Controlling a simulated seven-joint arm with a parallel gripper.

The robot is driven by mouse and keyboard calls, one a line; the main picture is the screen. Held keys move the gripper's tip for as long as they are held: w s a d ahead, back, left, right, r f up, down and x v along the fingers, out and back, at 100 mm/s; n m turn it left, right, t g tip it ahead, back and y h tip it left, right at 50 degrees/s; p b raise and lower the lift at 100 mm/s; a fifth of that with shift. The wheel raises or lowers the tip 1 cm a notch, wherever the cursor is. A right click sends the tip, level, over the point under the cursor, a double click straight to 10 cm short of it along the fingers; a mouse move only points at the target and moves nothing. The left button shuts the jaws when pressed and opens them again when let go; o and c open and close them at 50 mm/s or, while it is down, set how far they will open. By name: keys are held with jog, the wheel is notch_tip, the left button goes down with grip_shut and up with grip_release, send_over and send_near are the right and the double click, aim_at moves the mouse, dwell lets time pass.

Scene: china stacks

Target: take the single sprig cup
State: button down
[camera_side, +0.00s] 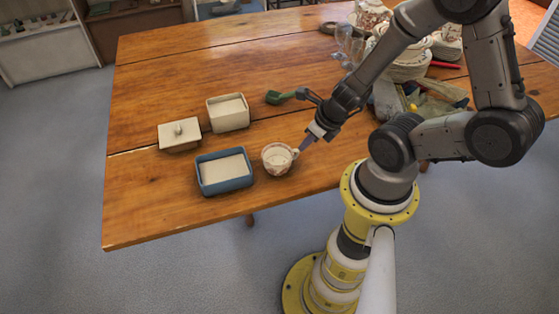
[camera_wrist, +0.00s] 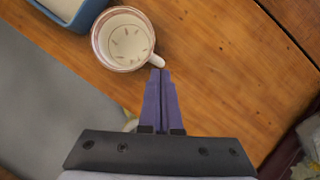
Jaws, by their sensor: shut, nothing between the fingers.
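A single white cup with small sprig marks (camera_side: 277,159) stands upright on the wooden table, just right of a blue tray. In the wrist view the cup (camera_wrist: 123,39) is seen from above, with its handle pointing down and right toward my fingers. My gripper (camera_side: 299,150) is beside the cup on its handle side. The purple fingers (camera_wrist: 160,72) are shut together with nothing between them. Their tips are at the end of the handle; I cannot tell whether they touch it.
Stacked china (camera_side: 407,70) crowds the table's right side.

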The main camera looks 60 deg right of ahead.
jog(key=c, duration=1)
grip_release()
jog(key=shift+c, duration=0.2)
jog(key=shift+r, duration=0.1)
jog(key=v, duration=0.7)
